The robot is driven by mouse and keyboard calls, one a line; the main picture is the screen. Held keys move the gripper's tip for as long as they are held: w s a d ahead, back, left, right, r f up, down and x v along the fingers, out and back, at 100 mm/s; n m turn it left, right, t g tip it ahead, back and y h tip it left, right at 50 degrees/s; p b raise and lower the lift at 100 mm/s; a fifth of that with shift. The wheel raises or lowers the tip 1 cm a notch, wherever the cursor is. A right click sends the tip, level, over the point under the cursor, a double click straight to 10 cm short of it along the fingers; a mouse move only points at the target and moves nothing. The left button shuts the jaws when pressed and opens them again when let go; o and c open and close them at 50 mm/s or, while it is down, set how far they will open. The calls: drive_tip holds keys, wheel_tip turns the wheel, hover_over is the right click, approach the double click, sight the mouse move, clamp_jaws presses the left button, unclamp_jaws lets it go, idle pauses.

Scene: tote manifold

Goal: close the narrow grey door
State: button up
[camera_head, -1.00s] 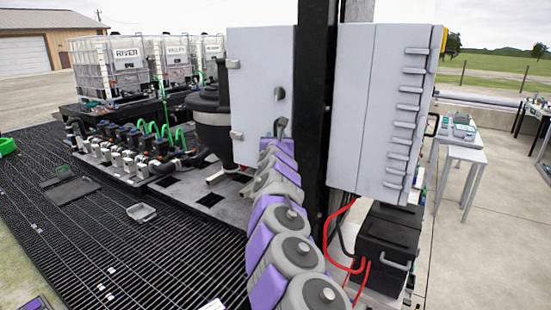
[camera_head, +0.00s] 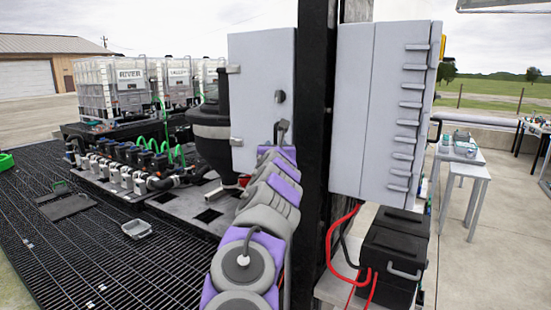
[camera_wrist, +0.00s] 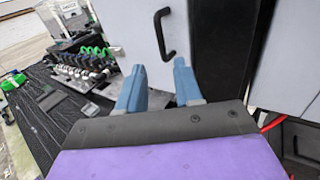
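The narrow grey door (camera_head: 258,75) is an upright flat panel left of the black post in the head view. It has pale fittings on its left edge and a dark handle near its right edge. In the wrist view the door (camera_wrist: 125,30) fills the upper middle, with its black handle (camera_wrist: 164,33) in front of my gripper. My gripper (camera_wrist: 158,75) has two blue fingers spread apart with nothing between them, below the handle and apart from it. In the head view my arm hides most of my gripper in front of the door's lower right part. I cannot tell how far the door stands open.
A black post (camera_head: 315,150) stands right of the door. A wide grey cabinet (camera_head: 350,110) with several side fittings is beyond it, above black boxes (camera_head: 390,255) with red cables. A dark round tank (camera_head: 210,125) and pump rows stand left. Black grating (camera_head: 80,255) covers the left floor.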

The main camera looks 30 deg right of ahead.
drive_tip(key=shift+b+v, duration=0.35)
drive_tip(key=shift+v, duration=0.75)
